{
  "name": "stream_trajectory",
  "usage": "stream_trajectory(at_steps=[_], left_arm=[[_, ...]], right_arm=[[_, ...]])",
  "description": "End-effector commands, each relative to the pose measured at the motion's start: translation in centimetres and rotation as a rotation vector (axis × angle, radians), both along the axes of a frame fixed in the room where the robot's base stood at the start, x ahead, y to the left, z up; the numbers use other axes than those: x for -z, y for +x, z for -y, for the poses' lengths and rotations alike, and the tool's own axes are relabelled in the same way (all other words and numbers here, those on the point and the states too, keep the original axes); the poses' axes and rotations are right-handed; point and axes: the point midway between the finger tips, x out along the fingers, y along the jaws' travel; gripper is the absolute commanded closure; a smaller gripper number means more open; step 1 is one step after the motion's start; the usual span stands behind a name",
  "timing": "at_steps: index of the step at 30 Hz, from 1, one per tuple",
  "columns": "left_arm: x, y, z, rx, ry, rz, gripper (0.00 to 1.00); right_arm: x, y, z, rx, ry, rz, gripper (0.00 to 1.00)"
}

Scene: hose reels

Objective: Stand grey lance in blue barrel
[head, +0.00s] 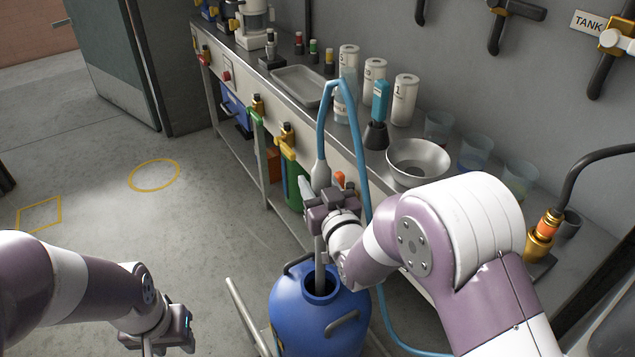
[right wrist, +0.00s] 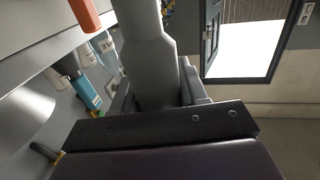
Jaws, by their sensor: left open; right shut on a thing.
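The grey lance (head: 320,174) is upright in the head view, with a light-blue hose (head: 359,140) looping up from its top. My right gripper (head: 328,200) is shut on the lance, which also shows between the fingers in the right wrist view (right wrist: 148,50). The blue barrel (head: 318,318) stands on the floor below. The lance's lower end reaches down to the barrel's dark round opening and appears to enter it; how deep is hidden. My left gripper (head: 165,340) is open and empty at the bottom left, apart from the barrel.
A long metal bench runs along the wall, holding a steel bowl (head: 418,162), white canisters (head: 405,100), clear cups (head: 477,152) and a tray (head: 298,86). A green container (head: 294,185) stands under it. A metal rail (head: 248,315) lies left of the barrel. Floor at left is clear.

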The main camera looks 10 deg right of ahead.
Motion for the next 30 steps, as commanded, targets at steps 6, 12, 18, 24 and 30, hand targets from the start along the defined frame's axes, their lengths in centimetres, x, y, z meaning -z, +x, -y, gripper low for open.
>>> stream_trajectory(at_steps=[6,12,18,24,30], left_arm=[[2.7,0.0,0.0,0.0,0.0,0.0,0.58],[4.6,0.0,0.0,0.0,0.0,0.0,0.58],[6.5,0.0,0.0,0.0,0.0,0.0,0.58],[8.4,0.0,0.0,0.0,0.0,0.0,0.58],[10.2,0.0,0.0,0.0,0.0,0.0,0.58]], right_arm=[[2.9,0.0,0.0,0.0,0.0,0.001,1.0],[5.1,0.0,0.0,0.0,0.0,0.0,1.0],[7.2,0.0,0.0,0.0,0.0,0.001,1.0],[9.3,0.0,0.0,0.0,0.0,0.002,1.0],[11.5,0.0,0.0,0.0,0.0,0.002,1.0]])
